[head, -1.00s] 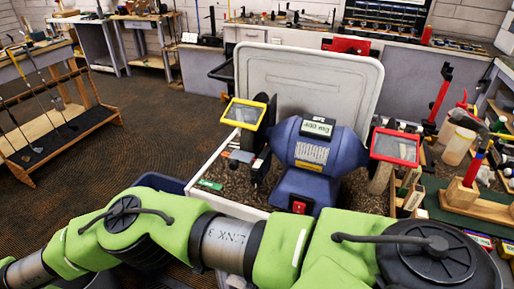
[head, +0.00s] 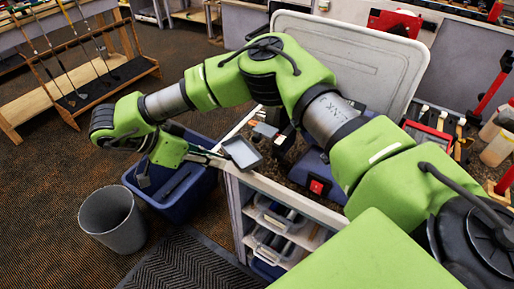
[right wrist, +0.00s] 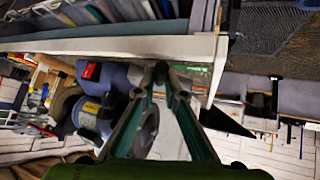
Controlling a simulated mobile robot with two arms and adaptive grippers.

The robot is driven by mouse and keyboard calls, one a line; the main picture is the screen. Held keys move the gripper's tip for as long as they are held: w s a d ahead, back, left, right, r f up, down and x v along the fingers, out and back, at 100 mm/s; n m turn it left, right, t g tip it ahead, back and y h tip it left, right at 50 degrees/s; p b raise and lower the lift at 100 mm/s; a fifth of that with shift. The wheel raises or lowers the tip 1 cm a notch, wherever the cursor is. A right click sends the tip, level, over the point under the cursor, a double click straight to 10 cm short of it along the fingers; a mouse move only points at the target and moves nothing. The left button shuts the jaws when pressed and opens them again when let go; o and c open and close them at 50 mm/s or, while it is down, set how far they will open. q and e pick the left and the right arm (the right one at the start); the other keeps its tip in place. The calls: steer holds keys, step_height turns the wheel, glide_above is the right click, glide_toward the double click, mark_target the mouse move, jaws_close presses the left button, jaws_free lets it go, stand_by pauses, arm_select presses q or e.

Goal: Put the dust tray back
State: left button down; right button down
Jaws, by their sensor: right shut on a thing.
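The dust tray (head: 243,153) is a small grey rectangular tray at the tip of my right gripper (head: 220,160) in the head view. My right gripper is shut on it, just above the bench's left edge. The blue bench grinder (head: 312,166) stands to the right of the tray, largely hidden behind my right arm. Its red switch (head: 317,187) shows. In the right wrist view the gripper fingers (right wrist: 163,72) come close together, and the grinder (right wrist: 95,118) is on the left. I cannot clearly make out the tray there. My left gripper is not in view.
A blue bin (head: 172,195) and a grey waste bin (head: 112,222) stand on the floor left of the bench. A grey upright panel (head: 350,62) stands behind the grinder. A club rack (head: 85,85) is at far left.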

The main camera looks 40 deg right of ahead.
mark_target(252, 155)
steer(key=d+p, duration=0.1)
steer(key=d, duration=0.2)
steer(key=s+d+p, duration=0.1)
steer(key=d, duration=0.3)
steer(key=s+d, duration=0.1)
steer(key=d, duration=0.2)
steer(key=shift+d+r+p, duration=0.1)
steer(key=shift+d+p, duration=0.15)
steer(key=shift+p, duration=0.15)
step_height(252, 155, down, 3)
steer(key=shift+f+p, duration=0.15)
steer(key=shift+p, duration=0.7)
steer(key=shift+f, duration=0.2)
steer(key=shift+f, duration=0.15)
steer(key=c, duration=2.1)
jaws_free()
